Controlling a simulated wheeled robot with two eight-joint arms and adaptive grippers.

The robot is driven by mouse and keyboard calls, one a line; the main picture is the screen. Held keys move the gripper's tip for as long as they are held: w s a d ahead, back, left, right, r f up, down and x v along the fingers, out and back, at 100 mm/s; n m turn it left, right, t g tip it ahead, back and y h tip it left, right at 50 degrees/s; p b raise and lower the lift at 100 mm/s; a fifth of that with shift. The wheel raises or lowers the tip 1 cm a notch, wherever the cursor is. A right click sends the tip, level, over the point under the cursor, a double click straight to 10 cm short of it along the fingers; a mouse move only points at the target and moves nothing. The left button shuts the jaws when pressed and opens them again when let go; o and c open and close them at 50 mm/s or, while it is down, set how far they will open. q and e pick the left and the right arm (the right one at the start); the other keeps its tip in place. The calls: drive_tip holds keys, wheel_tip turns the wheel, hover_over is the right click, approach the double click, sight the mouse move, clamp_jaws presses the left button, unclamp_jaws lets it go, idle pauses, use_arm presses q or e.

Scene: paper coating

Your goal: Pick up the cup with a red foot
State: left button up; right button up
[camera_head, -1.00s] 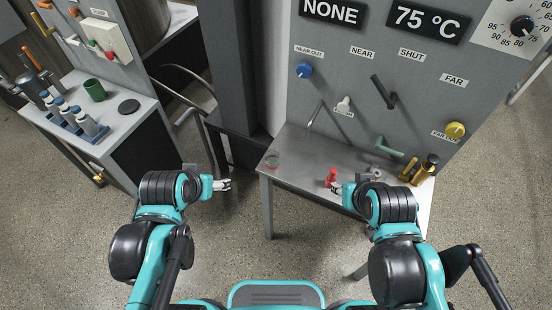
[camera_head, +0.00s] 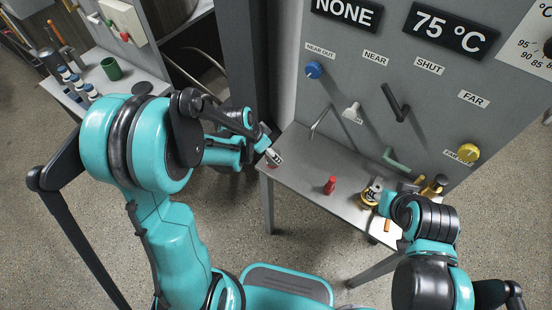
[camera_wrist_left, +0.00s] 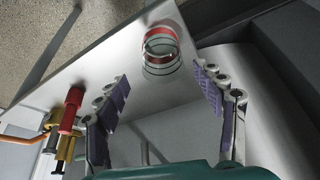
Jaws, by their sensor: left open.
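A clear glass cup with a red band at its foot (camera_wrist_left: 161,48) stands on the metal table near its edge in the left wrist view. My left gripper (camera_wrist_left: 162,82) is open, its purple-padded fingers spread on either side, with the cup just beyond the fingertips and untouched. In the head view my left gripper (camera_head: 273,157) is over the table's left corner and mostly hides the cup. My right gripper (camera_head: 373,190) is at the right of the table beside brass pieces; its fingers are too small to read.
A red piece (camera_head: 330,185) stands on the metal table (camera_head: 305,168). Brass parts (camera_head: 436,185) are at its right end. A grey panel (camera_head: 345,75) with levers and knobs rises behind. At left, a side counter holds a green cup (camera_head: 111,69) and several blue-capped vials.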

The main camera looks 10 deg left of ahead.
use_arm(q)
drive_tip(key=x, duration=0.1)
drive_tip(key=b+x, duration=0.1)
drive_tip(key=x, duration=0.1)
drive_tip(key=b+x, duration=0.1)
drive_tip(key=x, duration=0.1)
drive_tip(key=shift+s+a+f, duration=0.1)
drive_tip(key=shift+a+f, duration=0.15)
drive_tip(key=shift+a, duration=0.1)
drive_tip(key=shift+d+f, duration=0.1)
drive_tip(key=shift+f, duration=0.3)
drive_tip(key=c, duration=1.3)
